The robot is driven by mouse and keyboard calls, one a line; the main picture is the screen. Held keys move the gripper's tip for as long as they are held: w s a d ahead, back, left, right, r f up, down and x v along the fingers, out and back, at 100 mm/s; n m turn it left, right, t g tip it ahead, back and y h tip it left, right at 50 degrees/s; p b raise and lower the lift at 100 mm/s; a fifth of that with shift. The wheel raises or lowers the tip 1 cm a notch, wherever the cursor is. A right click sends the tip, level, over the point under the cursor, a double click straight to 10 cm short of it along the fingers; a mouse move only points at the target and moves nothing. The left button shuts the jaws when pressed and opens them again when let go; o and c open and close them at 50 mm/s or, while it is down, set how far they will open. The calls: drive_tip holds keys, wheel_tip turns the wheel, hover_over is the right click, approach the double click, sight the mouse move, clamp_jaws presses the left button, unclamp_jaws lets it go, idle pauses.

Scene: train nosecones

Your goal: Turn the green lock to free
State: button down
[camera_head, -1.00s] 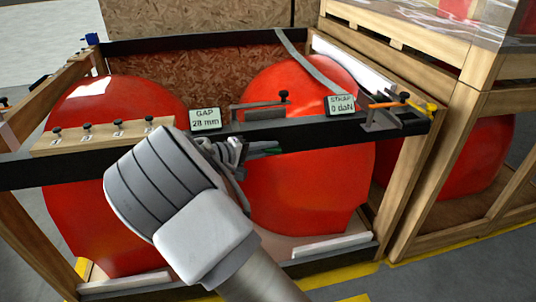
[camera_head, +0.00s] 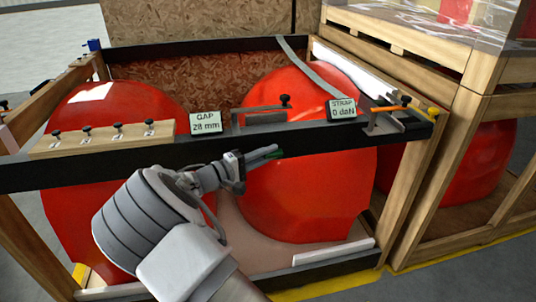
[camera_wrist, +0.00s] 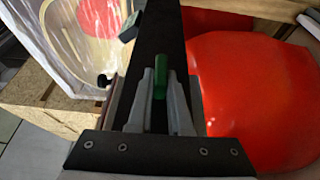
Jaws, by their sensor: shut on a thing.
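The green lock (camera_wrist: 160,70) is a small green handle between my fingers in the wrist view, lying in line with the dark beam behind it. In the head view only a sliver of the green lock (camera_head: 277,154) shows at the fingertips. My gripper (camera_head: 264,155) is shut on it, just below the black front beam (camera_head: 305,139) of the crate. The fingers (camera_wrist: 160,100) cover its sides, and the lock's mount is hidden.
Two large red nosecones (camera_head: 305,190) stand in the wooden crate behind my gripper. On the beam are a GAP sign (camera_head: 205,122) reading 28 mm, a STRAP sign (camera_head: 342,108) reading 0 daN, and an orange handle (camera_head: 391,108). Another crate (camera_head: 440,150) stands close at right.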

drive_tip(key=c, duration=0.8)
unclamp_jaws()
drive_tip(key=shift+c, duration=0.2)
drive_tip(key=p+v, duration=0.3)
drive_tip(key=v, duration=1.4)
drive_tip(key=shift+a, duration=0.15)
drive_tip(key=shift+s, duration=0.1)
